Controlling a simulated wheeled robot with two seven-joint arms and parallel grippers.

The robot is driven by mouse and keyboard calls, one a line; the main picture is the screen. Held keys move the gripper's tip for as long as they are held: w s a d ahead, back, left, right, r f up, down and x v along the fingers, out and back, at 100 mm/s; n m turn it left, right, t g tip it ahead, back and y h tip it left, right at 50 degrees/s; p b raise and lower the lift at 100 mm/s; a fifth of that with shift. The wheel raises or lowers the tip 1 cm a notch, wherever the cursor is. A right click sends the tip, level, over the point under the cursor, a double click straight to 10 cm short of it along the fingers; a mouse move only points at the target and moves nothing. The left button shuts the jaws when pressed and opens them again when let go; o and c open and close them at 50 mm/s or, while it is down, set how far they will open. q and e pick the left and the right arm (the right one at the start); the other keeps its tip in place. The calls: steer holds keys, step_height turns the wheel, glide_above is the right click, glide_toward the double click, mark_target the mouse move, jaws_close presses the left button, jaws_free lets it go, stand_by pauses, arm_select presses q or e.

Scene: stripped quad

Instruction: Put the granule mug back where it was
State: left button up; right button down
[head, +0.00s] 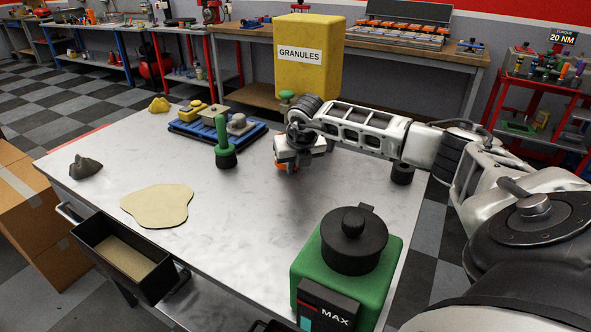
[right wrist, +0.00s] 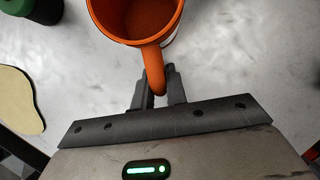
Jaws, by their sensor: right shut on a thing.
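The orange mug (right wrist: 136,42) fills the top of the right wrist view, seen from above with its handle toward me. Its inside looks orange-brown, and the part beyond the top edge is cut off. My right gripper (right wrist: 158,92) is shut on the mug's handle. In the head view my right gripper (head: 296,152) is over the middle of the metal table (head: 235,255), and only a little of the mug (head: 287,167) shows under it. I cannot tell whether the mug touches the table. My left gripper is not in view.
A green machine (head: 375,265) marked MAX is at the front right. An open drawer (head: 120,262) juts out.

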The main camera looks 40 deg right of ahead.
step_height(320, 180, down, 2)
steer(key=shift+f, duration=0.1)
steer(key=c, duration=1.4)
jaws_free()
steer(key=b+v, duration=0.1)
steer(key=v, duration=1.1)
